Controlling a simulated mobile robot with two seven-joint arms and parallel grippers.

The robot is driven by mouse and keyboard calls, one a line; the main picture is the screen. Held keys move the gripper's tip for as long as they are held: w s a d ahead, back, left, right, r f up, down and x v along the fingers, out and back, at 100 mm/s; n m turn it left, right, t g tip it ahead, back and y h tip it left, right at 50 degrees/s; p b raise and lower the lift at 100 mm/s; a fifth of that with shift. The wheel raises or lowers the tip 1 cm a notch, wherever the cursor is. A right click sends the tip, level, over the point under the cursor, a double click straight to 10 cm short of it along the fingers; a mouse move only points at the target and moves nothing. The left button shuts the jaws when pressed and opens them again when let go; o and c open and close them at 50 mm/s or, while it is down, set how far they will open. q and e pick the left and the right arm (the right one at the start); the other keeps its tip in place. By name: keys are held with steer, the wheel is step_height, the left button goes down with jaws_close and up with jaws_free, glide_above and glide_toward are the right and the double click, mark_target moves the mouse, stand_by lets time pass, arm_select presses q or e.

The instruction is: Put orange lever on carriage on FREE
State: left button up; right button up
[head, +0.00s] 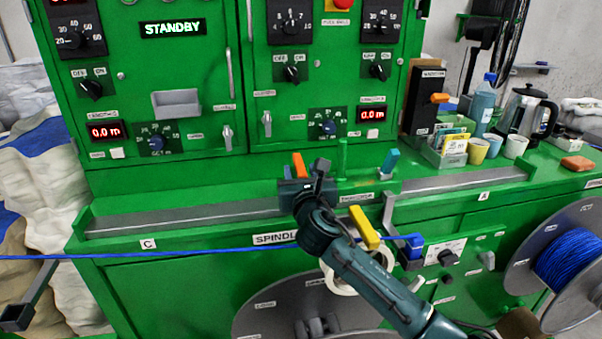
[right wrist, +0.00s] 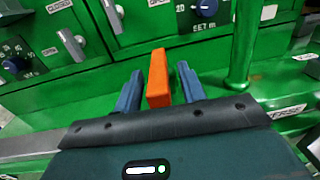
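The orange lever (head: 299,165) stands up at the carriage (head: 290,187), a dark block on the grey rail, in the head view. In the right wrist view the lever (right wrist: 158,78) stands between the two blue fingers of my right gripper (right wrist: 159,68), with a small gap on each side. My right gripper (head: 318,180) is open, close to the carriage and partly hiding it in the head view. I cannot read a FREE mark near the lever. My left gripper is not in view.
A green post (head: 342,158) stands just right of the lever. A teal lever (head: 390,162) and a yellow lever (head: 363,228) are further right. The blue cable (head: 150,252) runs across the front, below the rail. Cups and a kettle (head: 527,112) stand at the right.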

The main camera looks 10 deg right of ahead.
steer(key=shift+s, duration=0.15)
steer(key=s, duration=1.3)
steer(key=shift+a, duration=0.35)
